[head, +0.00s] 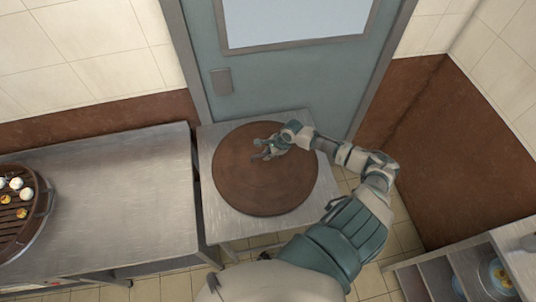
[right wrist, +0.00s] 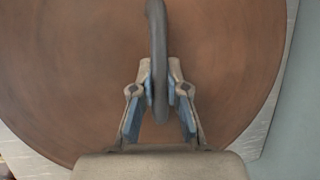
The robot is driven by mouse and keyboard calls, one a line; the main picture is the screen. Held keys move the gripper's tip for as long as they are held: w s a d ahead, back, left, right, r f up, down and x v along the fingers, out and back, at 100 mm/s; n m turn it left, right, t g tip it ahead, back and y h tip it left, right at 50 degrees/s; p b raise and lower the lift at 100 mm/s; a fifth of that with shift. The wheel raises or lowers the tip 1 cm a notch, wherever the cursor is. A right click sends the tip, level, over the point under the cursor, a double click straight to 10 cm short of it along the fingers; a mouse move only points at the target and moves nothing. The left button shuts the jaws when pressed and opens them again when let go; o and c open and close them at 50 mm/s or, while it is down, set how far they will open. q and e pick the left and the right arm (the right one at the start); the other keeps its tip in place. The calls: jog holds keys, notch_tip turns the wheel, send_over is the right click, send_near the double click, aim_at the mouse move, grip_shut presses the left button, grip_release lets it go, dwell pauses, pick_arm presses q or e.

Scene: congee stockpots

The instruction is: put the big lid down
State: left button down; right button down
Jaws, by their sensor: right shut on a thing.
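The big lid (head: 262,185) is a large round brown disc. It lies over a small metal table (head: 225,228), and I cannot tell whether it rests on the top or hangs just above it. My right gripper (head: 267,149) is over the lid's upper right part. In the right wrist view my right gripper (right wrist: 160,95) is shut on the lid's dark curved handle (right wrist: 157,40), with one finger on each side. The lid's brown face (right wrist: 225,60) fills most of that view. My left gripper is not in view.
A long steel counter (head: 120,200) stands left of the small table, with a round grill (head: 20,225) holding white and yellow pieces. A teal door (head: 290,80) is behind the table. A shelf unit (head: 465,270) stands at the lower right. Tiled floor shows between.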

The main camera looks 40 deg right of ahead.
jog(key=c, duration=1.2)
grip_release()
jog(key=shift+d, duration=0.1)
jog(key=p+v, duration=0.1)
jog(key=v, duration=1.1)
jog(key=shift+p, duration=0.4)
